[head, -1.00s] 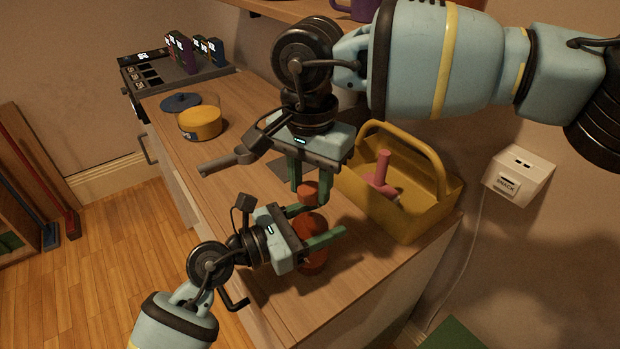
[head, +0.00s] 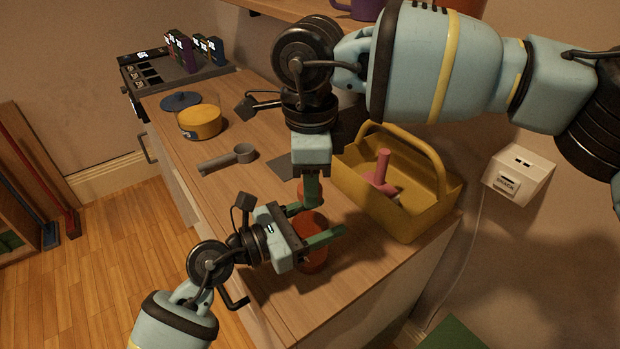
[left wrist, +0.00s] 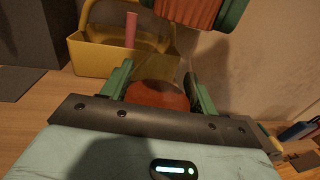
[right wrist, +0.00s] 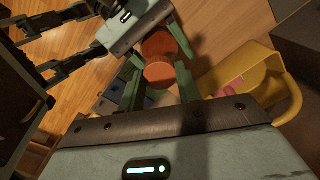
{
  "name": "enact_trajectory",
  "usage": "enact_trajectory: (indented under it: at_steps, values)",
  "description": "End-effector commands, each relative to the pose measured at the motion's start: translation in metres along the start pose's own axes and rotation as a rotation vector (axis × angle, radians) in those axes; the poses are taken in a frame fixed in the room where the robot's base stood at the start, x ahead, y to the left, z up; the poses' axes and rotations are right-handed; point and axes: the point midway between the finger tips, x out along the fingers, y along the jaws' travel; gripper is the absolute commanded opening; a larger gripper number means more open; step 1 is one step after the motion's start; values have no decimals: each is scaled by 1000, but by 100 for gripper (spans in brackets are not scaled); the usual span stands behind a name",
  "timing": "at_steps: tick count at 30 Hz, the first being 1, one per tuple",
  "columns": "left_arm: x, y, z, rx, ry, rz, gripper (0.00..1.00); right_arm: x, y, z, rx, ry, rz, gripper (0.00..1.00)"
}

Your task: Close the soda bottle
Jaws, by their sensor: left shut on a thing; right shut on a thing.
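The orange-red soda bottle (head: 313,260) stands at the counter's front part. My left gripper (head: 323,222) is shut around it; the bottle also shows between its fingers in the left wrist view (left wrist: 157,96). My right gripper (head: 312,190) points down above the bottle and is shut on the red-orange cap (right wrist: 160,74). The cap also shows at the top of the left wrist view (left wrist: 190,10), with a visible gap between it and the bottle. In the head view the fingers hide much of the cap and the bottle's top.
A yellow carrier (head: 415,224) with a pink-handled item (head: 382,168) stands just right of the bottle. A grey scoop (head: 230,158), a yellow pot (head: 200,122) and a blue lid (head: 180,101) lie farther left. A wall socket (head: 520,172) is at right. Bare counter lies left of the grippers.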

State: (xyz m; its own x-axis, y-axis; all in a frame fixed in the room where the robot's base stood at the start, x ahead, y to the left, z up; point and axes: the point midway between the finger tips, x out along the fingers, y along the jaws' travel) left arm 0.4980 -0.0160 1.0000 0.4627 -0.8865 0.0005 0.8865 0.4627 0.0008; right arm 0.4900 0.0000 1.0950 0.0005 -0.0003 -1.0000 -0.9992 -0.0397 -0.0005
Motion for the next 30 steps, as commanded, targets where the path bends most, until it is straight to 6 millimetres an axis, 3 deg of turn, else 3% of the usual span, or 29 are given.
enact_trajectory:
  at_steps: [15, 21, 22, 26, 30]
  values:
    - [0, 0, 0, 0, 0, 0, 0, 1, 0, 0, 804, 0, 0, 6]
    - [0, 0, 0, 0, 0, 0, 0, 0, 0, 0, 864, 0, 0, 6]
    - [0, 0, 0, 0, 0, 0, 0, 0, 0, 0, 863, 0, 0, 36]
    - [0, 0, 0, 0, 0, 0, 0, 0, 0, 0, 862, 0, 0, 53]
    - [0, 0, 0, 0, 0, 0, 0, 0, 0, 0, 861, 0, 0, 56]
